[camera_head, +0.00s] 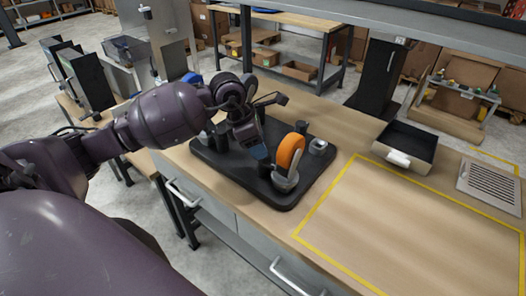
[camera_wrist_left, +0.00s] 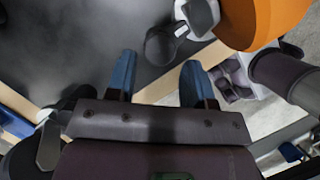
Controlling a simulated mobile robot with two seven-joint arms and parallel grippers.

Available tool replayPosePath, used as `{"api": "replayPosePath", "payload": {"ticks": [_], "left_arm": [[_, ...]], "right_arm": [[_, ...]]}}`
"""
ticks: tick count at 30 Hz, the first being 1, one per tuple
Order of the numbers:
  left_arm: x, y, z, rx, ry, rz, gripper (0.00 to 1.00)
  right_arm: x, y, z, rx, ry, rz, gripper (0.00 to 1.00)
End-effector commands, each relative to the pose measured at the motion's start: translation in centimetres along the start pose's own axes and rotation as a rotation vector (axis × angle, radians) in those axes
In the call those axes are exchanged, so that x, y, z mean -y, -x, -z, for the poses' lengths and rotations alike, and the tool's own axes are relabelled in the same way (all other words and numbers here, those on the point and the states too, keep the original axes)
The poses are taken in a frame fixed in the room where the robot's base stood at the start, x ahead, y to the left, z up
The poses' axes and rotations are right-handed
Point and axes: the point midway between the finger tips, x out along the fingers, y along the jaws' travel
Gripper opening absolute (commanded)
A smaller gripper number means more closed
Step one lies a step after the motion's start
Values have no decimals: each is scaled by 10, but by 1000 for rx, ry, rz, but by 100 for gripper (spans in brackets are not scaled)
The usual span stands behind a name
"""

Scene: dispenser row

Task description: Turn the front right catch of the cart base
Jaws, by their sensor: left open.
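The cart base is a black plate (camera_head: 235,176) with rounded corners, lying on the wooden workbench; it also shows in the left wrist view (camera_wrist_left: 75,45). An orange wheel (camera_head: 290,152) stands upright in a grey holder (camera_head: 286,181) at the plate's near right corner. In the wrist view the wheel (camera_wrist_left: 265,18) is at the upper right, beside a grey part with a dark rounded end (camera_wrist_left: 162,45); I cannot tell whether this is the catch. My left gripper (camera_head: 259,153) points down over the plate, left of the wheel. Its blue fingers (camera_wrist_left: 160,82) are apart and empty.
A grey socket (camera_head: 318,147) stands at the plate's right corner. A yellow-taped area (camera_head: 420,220) of the bench to the right is clear. Beyond it are a black open tray (camera_head: 408,141) and a vented grey panel (camera_head: 490,182). Drawer handles (camera_head: 183,194) stick out at the bench front.

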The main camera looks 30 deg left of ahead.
Motion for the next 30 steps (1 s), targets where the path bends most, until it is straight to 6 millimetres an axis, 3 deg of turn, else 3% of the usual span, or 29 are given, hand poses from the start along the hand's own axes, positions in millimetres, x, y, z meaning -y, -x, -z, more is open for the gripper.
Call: {"api": "replayPosePath", "payload": {"ticks": [7,19,26,30], "left_arm": [[0,-27,0,0,1,1,48],[0,-34,0,0,0,0,48],[0,-33,0,0,0,0,14],[0,-34,0,0,-4,1,14]], "right_arm": [[-2,-3,8,-13,8,1,43],[-3,-2,2,-2,10,0,43],[-3,1,-4,11,8,-2,43],[-3,1,-6,12,8,-2,43]]}}
